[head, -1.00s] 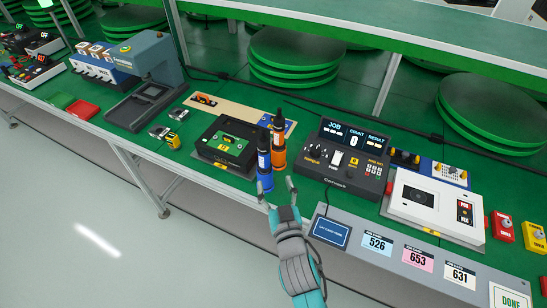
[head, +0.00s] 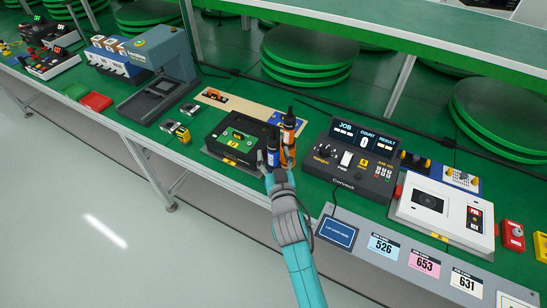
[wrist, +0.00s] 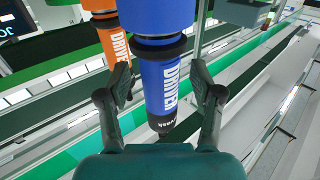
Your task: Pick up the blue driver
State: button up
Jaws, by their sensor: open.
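The blue driver (head: 273,150) stands upright on the green bench, just left of an orange driver (head: 289,136). In the wrist view the blue driver (wrist: 166,70) fills the middle, its label facing the camera. My gripper (head: 271,168) is at the blue driver's near side. In the wrist view its two fingers (wrist: 160,90) are spread to the left and right of the blue body, with gaps showing on both sides. The orange driver (wrist: 112,38) shows behind the left finger. The lower part of the blue driver is partly hidden by my gripper in the head view.
A black box with a green top (head: 237,138) stands close on the left. A control console with a display (head: 350,160) stands on the right. A grey panel with number cards (head: 425,262) runs along the front right edge. A yellow tape measure (head: 183,134) lies further left.

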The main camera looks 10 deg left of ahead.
jog(key=shift+w, duration=0.2)
grip_shut()
jog(key=shift+r, duration=0.1)
